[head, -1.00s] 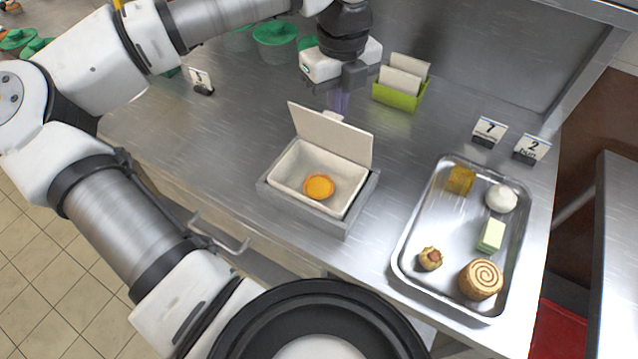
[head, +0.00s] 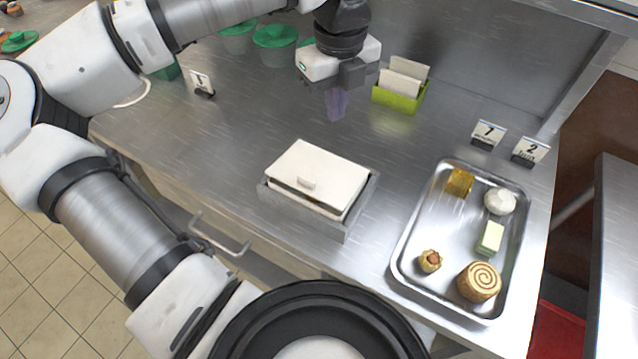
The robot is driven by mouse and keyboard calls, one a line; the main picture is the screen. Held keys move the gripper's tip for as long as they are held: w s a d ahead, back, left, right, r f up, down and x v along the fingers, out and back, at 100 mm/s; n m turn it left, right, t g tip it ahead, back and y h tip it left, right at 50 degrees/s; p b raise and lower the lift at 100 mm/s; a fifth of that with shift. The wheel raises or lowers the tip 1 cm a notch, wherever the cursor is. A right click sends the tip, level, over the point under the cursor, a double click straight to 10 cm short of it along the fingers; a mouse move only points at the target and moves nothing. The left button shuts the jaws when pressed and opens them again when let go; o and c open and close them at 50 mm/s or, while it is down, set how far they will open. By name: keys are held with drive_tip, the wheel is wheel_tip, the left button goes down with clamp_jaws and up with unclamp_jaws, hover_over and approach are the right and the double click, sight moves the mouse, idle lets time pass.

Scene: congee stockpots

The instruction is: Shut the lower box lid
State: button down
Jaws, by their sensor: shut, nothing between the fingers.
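The white box (head: 346,206) sits in a grey tray-like holder (head: 345,228) on the steel counter. Its white lid (head: 318,172) now lies over the opening, with a small handle tab on top. A dark gap shows along the lid's front edge, so it may not be fully flush. The yellow-orange item inside is almost hidden. My gripper (head: 337,105) is shut and empty, above the counter behind the box and apart from the lid.
A metal tray (head: 408,262) with several pastries stands to the right. A green holder with cards (head: 400,97) is right of my gripper. Number signs (head: 488,134) stand at the back right. Green-lidded tubs (head: 275,40) are at the back left.

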wheel_tip(320, 180, up, 7)
drive_tip(key=p, duration=0.3)
drive_tip(key=shift+f, duration=0.2)
idle(0.3)
